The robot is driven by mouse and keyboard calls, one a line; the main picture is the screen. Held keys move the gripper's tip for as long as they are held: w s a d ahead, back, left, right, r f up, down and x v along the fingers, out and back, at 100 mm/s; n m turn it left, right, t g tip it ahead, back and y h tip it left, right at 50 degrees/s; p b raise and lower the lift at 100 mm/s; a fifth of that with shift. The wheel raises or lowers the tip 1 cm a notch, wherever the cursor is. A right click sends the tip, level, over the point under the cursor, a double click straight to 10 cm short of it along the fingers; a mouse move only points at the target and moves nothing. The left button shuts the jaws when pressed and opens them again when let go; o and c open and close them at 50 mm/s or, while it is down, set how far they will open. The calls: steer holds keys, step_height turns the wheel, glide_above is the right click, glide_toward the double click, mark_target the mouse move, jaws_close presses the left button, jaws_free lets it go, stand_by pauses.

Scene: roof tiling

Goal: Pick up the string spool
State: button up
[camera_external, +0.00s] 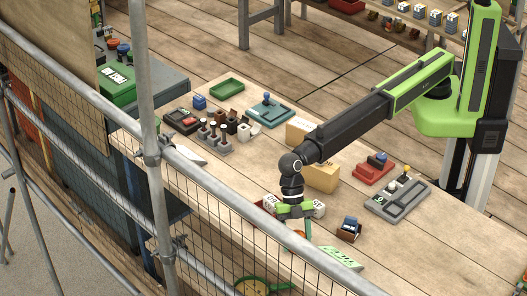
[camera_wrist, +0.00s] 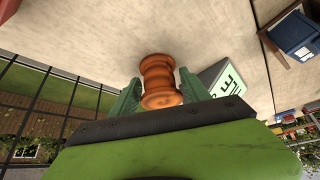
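The string spool (camera_wrist: 160,79) is orange-brown, with rounded flanges and a narrower waist. In the wrist view it is between the two green fingers of my gripper (camera_wrist: 158,92). The fingers flank it closely on both sides, and I cannot tell whether they press on it. In the external view my gripper (camera_external: 304,232) points down close to the worktable, near its front edge. Only a small orange part of the spool (camera_external: 299,234) shows there beside the fingers. Whether the spool's base touches the table is hidden.
A pale green lettered block (camera_external: 341,257) lies right of my gripper. White lettered boxes (camera_external: 318,208) stand close behind it. A brown holder with a blue item (camera_external: 349,228) is further right. Scaffold rails (camera_external: 255,225) and mesh run along the table's (camera_external: 440,250) front.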

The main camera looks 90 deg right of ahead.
steer(key=c, duration=1)
steer(key=shift+r, duration=0.1)
steer(key=shift+r+p, duration=0.35)
steer(key=shift+p, duration=0.05)
step_height(320, 180, up, 4)
steer(key=p, duration=0.4)
steer(key=shift+r+p, duration=0.25)
steer(key=shift+p, duration=0.05)
steer(key=w+d+r+p, duration=0.2)
steer(key=d, duration=0.3)
steer(key=w+d+r+p, duration=0.1)
steer(key=d+r+p, duration=0.2)
steer(key=d, duration=0.3)
steer(key=shift+w+r, duration=0.3)
steer(key=shift+w, duration=0.05)
